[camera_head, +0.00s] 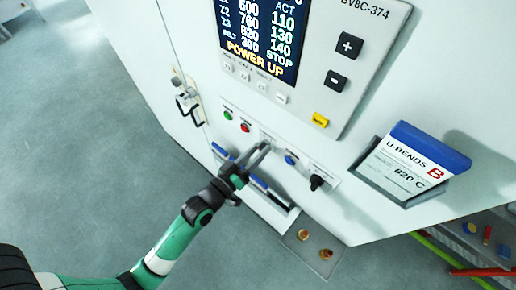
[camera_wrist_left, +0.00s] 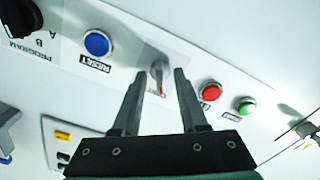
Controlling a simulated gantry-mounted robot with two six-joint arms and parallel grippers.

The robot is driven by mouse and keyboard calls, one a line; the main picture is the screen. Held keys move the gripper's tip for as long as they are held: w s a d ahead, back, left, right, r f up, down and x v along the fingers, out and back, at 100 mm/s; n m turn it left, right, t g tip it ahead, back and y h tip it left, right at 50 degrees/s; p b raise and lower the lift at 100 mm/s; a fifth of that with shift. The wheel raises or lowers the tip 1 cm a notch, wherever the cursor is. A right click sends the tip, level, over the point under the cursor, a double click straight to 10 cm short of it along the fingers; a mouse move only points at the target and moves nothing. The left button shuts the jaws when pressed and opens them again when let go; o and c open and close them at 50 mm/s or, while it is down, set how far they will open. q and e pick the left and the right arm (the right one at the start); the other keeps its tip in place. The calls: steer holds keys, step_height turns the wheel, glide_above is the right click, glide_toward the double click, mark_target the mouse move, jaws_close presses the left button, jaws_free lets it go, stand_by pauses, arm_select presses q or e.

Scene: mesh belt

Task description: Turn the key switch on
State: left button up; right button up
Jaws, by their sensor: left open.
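The key switch (camera_wrist_left: 160,70) is a small grey knob with a red mark on the white control panel, above a label. In the left wrist view it sits between the two fingers of my left gripper (camera_wrist_left: 161,80), which is open. I cannot tell whether the fingers touch it. In the head view my left gripper (camera_head: 260,149) is at the panel, between the green and red buttons and the blue button, and mostly hides the switch. The display (camera_head: 262,30) above reads POWER UP. My right gripper is not in view.
A red button (camera_head: 245,127) and a green button (camera_head: 228,115) are left of the gripper. A blue reset button (camera_head: 291,159) and a black program selector (camera_head: 317,182) are right. A sign holder (camera_head: 413,163) juts out farther right. A small tray (camera_head: 300,252) holds brass-coloured pieces below.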

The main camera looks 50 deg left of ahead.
arm_select(q)
jaws_close()
stand_by(0.5)
steer(key=shift+m+b, duration=2.05)
steer(key=shift+m, duration=3.95)
